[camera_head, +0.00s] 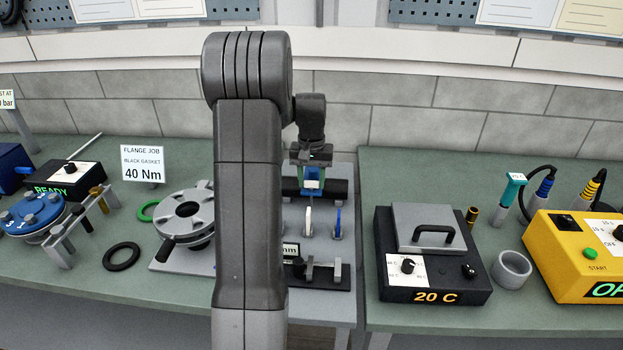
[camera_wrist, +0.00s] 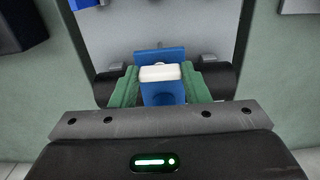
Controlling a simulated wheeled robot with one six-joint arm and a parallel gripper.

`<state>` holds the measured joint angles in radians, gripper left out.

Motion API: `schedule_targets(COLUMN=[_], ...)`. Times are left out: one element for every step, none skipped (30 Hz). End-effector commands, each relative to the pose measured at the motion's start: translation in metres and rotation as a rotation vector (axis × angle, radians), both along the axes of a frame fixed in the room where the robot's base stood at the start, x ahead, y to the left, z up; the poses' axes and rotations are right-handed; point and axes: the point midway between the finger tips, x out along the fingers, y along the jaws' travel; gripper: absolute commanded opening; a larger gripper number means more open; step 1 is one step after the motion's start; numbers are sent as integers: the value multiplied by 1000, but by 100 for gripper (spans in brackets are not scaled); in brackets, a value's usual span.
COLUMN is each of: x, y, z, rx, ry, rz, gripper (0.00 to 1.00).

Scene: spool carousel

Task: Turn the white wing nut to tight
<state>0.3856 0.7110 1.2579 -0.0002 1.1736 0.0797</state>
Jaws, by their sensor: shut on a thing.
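The white wing nut (camera_wrist: 160,72) shows in the wrist view as a short white bar lying across the picture, between the two green fingers of my gripper (camera_wrist: 163,84). The fingers are shut on it, one at each end. Blue parts (camera_wrist: 162,94) show directly in front of and behind the white bar. In the head view my gripper (camera_head: 312,168) points down at a dark, roller-like fixture (camera_head: 337,190), with blue and a little white between its fingers. The underside of the nut is hidden, and I cannot tell how tight it is.
A white lever (camera_head: 308,220) and a blue lever (camera_head: 338,223) stand on the grey plate before the fixture. A dark heater box (camera_head: 435,280) stands to the right. A flange (camera_head: 184,215) and a black ring (camera_head: 121,256) lie to the left. My arm hides part of the bench.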

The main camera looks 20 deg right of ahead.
Motion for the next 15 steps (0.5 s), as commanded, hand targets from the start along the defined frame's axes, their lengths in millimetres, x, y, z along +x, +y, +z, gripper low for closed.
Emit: schedule_targets(x=[1,1,1,1,1,1,1,1,1,0,1,1,1,1,1], y=[-1,-1,-1,-1,-1,0,0,0,0,0,0,0,0,0,0], z=[2,2,2,2,1,1,1,1,1,1,2,3,5,8,13], rx=[-3,-3,-2,-2,-2,-2,-1,-1,-1,-1,-1,-1,-2,-2,-2], ry=[-5,-5,-4,-4,-4,-4,-3,-3,-3,-3,-3,-3,-4,-4,-4], rz=[-1,-1,-1,-1,-1,-1,0,0,0,0,0,0,0,0,0], gripper=[46,51,51,51,51,51,51,51,51,51,51,51,51,51,51])
